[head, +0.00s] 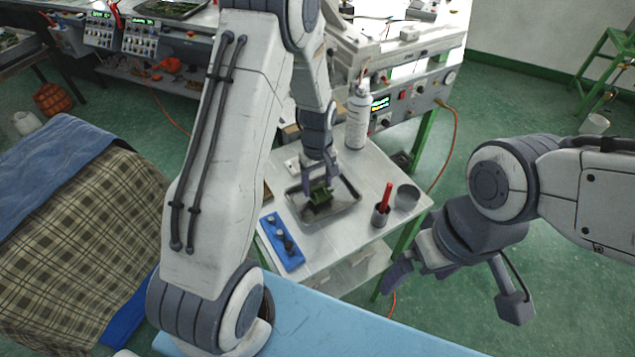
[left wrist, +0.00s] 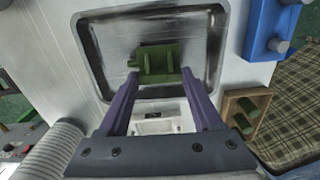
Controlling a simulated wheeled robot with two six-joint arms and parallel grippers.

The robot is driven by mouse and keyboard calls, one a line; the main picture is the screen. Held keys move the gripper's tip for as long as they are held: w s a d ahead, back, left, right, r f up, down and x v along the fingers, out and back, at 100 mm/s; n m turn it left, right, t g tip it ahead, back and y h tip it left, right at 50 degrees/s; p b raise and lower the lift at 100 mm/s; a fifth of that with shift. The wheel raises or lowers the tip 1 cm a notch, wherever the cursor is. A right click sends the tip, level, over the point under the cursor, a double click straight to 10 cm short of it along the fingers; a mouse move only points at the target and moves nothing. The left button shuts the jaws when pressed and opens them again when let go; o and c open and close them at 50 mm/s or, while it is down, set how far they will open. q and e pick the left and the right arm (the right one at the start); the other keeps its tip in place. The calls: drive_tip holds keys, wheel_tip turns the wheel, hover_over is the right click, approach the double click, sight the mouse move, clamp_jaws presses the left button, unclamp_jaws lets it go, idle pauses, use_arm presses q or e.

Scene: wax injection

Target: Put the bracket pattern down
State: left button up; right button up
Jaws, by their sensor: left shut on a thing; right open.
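The green bracket pattern (head: 320,196) is between the fingertips of my left gripper (head: 321,188), over the metal tray (head: 345,217) on the small white table. In the left wrist view the pattern (left wrist: 158,62) shows at the fingertips of my left gripper (left wrist: 160,75), inside the outline of the tray (left wrist: 82,40). I cannot tell whether its underside touches the tray floor. My left gripper is shut on it. My right gripper (head: 455,290) is open and empty, out to the right of the table.
A cup with a red handle (head: 382,212), a grey cup (head: 407,197) and a white spray bottle (head: 357,118) stand to the right and behind. A wooden box (left wrist: 238,98) with a green part sits beside the tray.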

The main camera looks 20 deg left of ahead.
sight(318, 186)
use_arm(q)
drive_tip(key=shift+f, duration=0.5)
drive_tip(key=shift+f, duration=0.1)
drive_tip(key=o, duration=1.3)
drive_tip(key=shift+o, duration=0.2)
wheel_tip(318, 186, up, 12)
drive_tip(key=b, duration=0.2)
